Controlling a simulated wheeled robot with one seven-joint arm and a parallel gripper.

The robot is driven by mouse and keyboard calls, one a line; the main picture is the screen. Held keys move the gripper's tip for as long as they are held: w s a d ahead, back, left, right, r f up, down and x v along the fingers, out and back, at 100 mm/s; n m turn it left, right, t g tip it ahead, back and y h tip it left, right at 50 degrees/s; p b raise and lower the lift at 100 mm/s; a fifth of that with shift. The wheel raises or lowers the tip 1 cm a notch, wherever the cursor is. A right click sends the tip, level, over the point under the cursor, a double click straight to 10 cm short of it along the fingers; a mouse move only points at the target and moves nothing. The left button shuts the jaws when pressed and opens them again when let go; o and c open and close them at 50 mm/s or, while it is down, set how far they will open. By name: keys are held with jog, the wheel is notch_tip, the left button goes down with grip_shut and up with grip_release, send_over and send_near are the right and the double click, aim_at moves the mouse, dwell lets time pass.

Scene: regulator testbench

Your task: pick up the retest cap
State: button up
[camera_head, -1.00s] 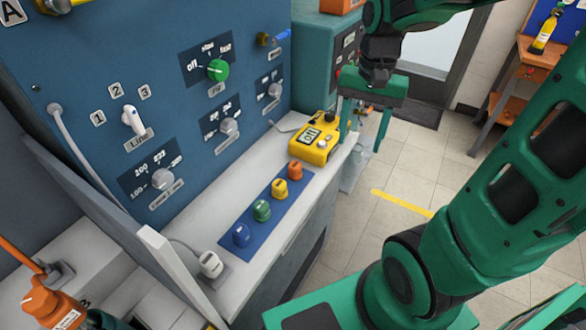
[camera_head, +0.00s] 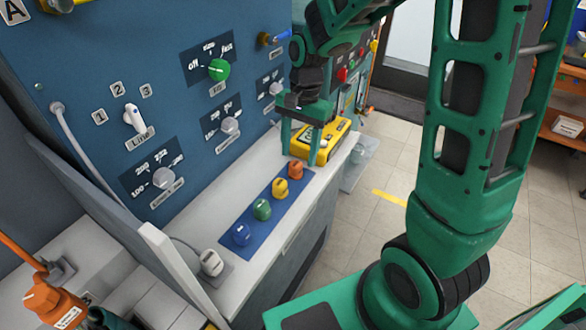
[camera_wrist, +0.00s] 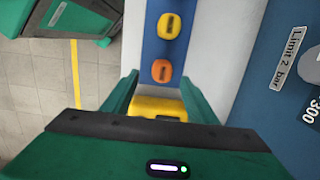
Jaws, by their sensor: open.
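Several coloured caps stand in a row on a blue strip (camera_head: 250,220) on the white ledge: orange (camera_head: 295,170), yellow (camera_head: 281,187), green (camera_head: 262,209) and blue (camera_head: 241,234). I cannot read which one is the retest cap. My gripper (camera_head: 304,157) is open and empty, pointing down over the ledge just behind the orange cap. In the wrist view, the orange cap (camera_wrist: 161,71) appears just beyond and between the fingertips, with the yellow cap (camera_wrist: 169,26) farther off. The green and blue caps are outside the wrist view.
A yellow handheld device (camera_head: 337,140) lies on the ledge, partly hidden behind my gripper. The blue panel (camera_head: 80,70) with knobs rises along the ledge's left. A white plug (camera_head: 211,262) stands at the near end. Open floor (camera_head: 390,175) lies to the right.

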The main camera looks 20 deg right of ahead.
aim_at(296, 163)
jog(key=f, duration=0.2)
jog(key=a+f, duration=0.1)
jog(key=f, duration=0.2)
jog(key=shift+s, duration=0.15)
jog(key=c, duration=1.1)
